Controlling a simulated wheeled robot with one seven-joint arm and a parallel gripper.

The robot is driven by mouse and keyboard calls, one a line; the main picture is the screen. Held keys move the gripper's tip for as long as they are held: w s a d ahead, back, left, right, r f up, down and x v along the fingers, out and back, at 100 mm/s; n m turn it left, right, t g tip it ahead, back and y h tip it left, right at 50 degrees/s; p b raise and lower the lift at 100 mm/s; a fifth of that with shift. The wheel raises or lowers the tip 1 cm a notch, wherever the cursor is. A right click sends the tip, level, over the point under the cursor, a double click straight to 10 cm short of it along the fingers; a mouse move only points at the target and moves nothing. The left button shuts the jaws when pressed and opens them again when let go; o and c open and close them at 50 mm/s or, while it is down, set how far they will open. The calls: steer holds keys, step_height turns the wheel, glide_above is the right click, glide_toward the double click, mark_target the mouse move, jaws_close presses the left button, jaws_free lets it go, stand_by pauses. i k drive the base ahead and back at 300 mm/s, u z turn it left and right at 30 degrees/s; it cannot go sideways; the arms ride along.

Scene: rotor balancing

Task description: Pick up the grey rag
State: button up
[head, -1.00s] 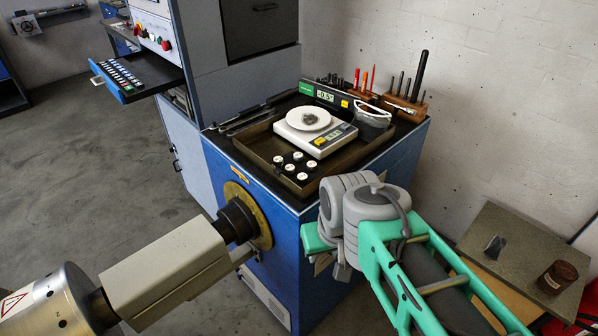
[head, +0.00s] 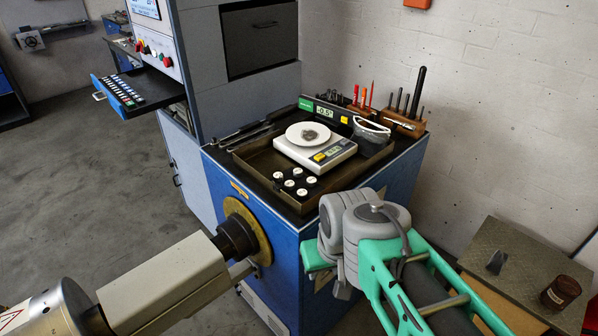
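A dark grey, cloth-like shape (head: 370,138) lies at the right end of the brown tray (head: 246,158) on the blue bench, partly under clear safety glasses (head: 371,128). It may be the grey rag, but I cannot tell for sure. A small dark grey piece (head: 496,262) stands on the stone slab at the right; its nature is unclear. My teal and grey arm reaches in from the lower right, in front of the bench. My gripper (head: 343,286) is mostly hidden below the wrist, apart from the grey shape, and its fingers cannot be made out.
In the tray are a scale (head: 318,150) with a white dish and several white-topped weights (head: 297,182). A tool block (head: 404,124) stands behind. A brown jar (head: 561,291) is on the slab (head: 525,255). Floor is clear at left.

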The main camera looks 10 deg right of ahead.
mark_target(498, 260)
steer(key=z, duration=2.1)
steer(key=i, duration=0.25)
steer(key=u, duration=0.15)
